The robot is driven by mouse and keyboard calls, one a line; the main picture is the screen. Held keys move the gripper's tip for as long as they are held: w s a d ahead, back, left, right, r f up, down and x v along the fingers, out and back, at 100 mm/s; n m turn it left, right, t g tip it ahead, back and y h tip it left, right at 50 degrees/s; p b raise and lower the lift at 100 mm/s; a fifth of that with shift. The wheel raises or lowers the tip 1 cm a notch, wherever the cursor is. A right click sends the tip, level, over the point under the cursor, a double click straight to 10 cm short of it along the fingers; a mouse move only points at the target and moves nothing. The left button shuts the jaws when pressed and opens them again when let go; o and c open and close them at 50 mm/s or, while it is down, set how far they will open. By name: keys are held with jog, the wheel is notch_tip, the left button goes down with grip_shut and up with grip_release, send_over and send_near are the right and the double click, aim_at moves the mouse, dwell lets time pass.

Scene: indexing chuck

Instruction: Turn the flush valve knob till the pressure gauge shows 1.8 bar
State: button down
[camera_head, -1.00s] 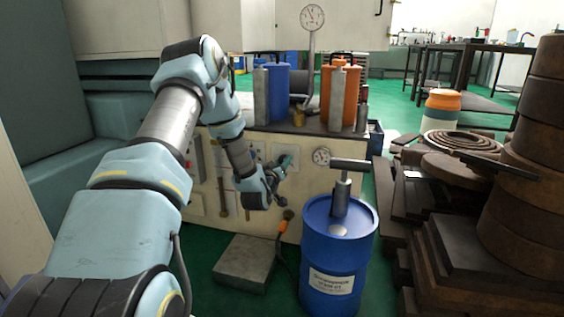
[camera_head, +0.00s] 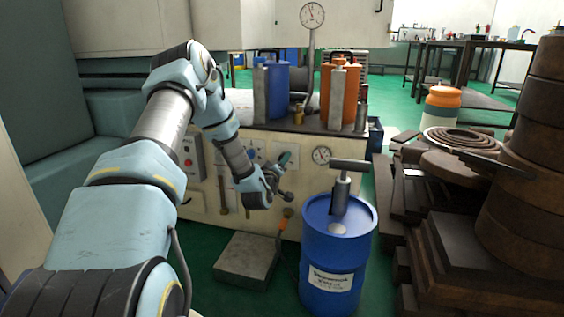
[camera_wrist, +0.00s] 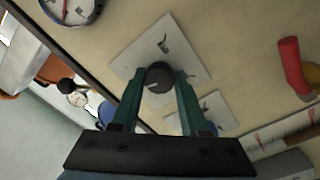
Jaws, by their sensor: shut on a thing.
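The knob (camera_wrist: 159,77) is a dark round one on a pale square plate (camera_wrist: 188,48) in the wrist view. The teal fingers of my gripper (camera_wrist: 162,84) are shut on it, one on each side. In the head view my gripper (camera_head: 281,164) is at the front panel and largely hides the knob. The round white pressure gauge (camera_head: 321,155) sits on the panel just right of it. It also shows, cut off at the top edge, in the wrist view (camera_wrist: 72,8). Its reading is too small to make out.
A blue drum (camera_head: 334,262) with a T-handled tool on top stands right of my gripper. A grey block (camera_head: 246,262) lies on the floor below. Another dial (camera_head: 312,15) stands on a post above the bench. Stacked brown discs and plates (camera_head: 455,250) fill the right.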

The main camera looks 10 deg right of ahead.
jog(key=shift+c, duration=2.1)
grip_release()
jog(key=shift+s, duration=0.1)
jog(key=p+v, duration=0.3)
jog(key=v, duration=0.7)
jog(key=shift+s+a, duration=0.25)
jog(key=shift+a, duration=0.05)
